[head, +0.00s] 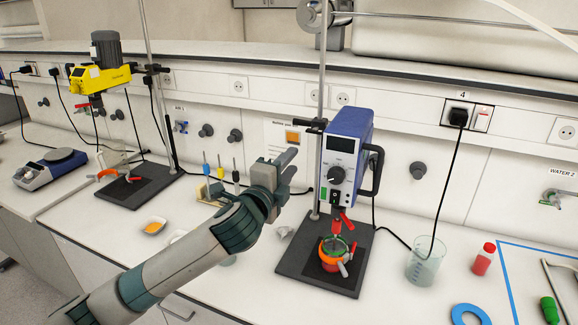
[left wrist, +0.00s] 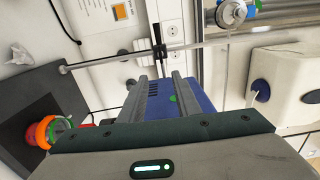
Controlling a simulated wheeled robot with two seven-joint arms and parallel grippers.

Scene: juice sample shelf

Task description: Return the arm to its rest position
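My left gripper (head: 290,160) is raised over the bench, just left of the blue overhead stirrer (head: 346,150) in the head view. In the left wrist view its two fingers (left wrist: 160,78) stand apart with nothing held between them. The blue stirrer body (left wrist: 187,98) shows beyond and between them; whether they touch it I cannot tell. My left arm (head: 190,252) reaches in from the lower left, bent at the wrist. My right gripper is in neither view.
The stirrer stands on a dark base plate (head: 292,262) with a red vessel (head: 332,262) in an orange ring. A beaker (head: 425,262), a red-filled bottle (head: 484,259) and a blue ring (head: 469,315) are to the right. A yellow stirrer (head: 98,80) and a balance (head: 50,168) are left.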

